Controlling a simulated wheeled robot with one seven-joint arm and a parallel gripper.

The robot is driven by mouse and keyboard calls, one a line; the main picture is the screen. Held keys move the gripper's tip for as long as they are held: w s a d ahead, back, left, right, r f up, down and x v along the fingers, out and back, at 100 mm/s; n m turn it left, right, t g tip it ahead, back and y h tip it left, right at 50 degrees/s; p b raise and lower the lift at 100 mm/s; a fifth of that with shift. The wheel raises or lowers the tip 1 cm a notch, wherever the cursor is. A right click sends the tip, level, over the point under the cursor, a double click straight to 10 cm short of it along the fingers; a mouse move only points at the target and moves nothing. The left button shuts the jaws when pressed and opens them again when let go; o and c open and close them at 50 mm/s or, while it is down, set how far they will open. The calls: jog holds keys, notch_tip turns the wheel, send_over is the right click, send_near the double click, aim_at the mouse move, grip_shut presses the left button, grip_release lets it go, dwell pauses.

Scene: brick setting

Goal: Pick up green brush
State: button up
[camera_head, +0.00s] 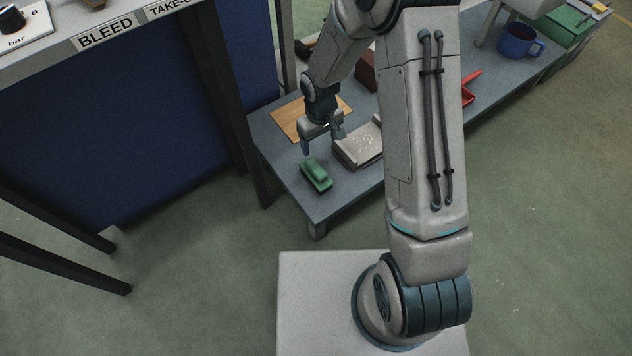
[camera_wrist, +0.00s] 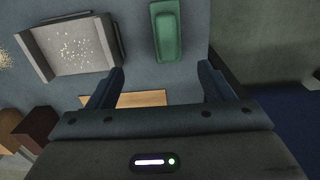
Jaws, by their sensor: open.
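The green brush (camera_head: 316,174) lies on the grey low bench near its front left corner. In the wrist view the green brush (camera_wrist: 168,32) is at the top, ahead of the fingertips and roughly between their lines. My gripper (camera_head: 322,142) is above the bench, a little behind the brush, and does not touch it. The gripper also shows in the wrist view (camera_wrist: 164,80), with its two fingers spread wide and nothing between them. Whether the brush's bristles face down cannot be seen.
A grey dustpan-like tray with pale specks (camera_wrist: 78,46) lies right beside the brush. A wooden board (camera_head: 290,121) lies behind. A blue mug (camera_head: 518,42) and red object (camera_head: 470,86) stand farther right. A dark table leg (camera_head: 232,110) rises at left.

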aim_at(316, 167)
jog(key=f+b, duration=0.1)
jog(key=f, duration=0.3)
jog(key=f+b, duration=0.1)
jog(key=f, duration=0.3)
jog(key=a+f+b, duration=0.1)
jog(key=f, duration=0.2)
jog(key=shift+f+b, duration=0.3)
jog(key=shift+f, duration=0.1)
jog(key=f+b, duration=0.3)
jog(key=f, duration=0.2)
jog(key=shift+s+f, duration=0.1)
jog(key=shift+s, duration=0.1)
jog(key=c, duration=1.2)
jog(key=shift+c, duration=0.2)
jog(key=shift+r+p, duration=0.35)
jog(key=shift+r, duration=0.2)
notch_tip(316, 167, up, 4)
jog(key=shift+p, duration=1.1)
jog(key=s+d+r+p, duration=0.3)
jog(key=d+r, duration=0.3)
jog(key=d, duration=0.5)
jog(key=shift+p, duration=0.45)
jog(key=shift+d, duration=0.1)
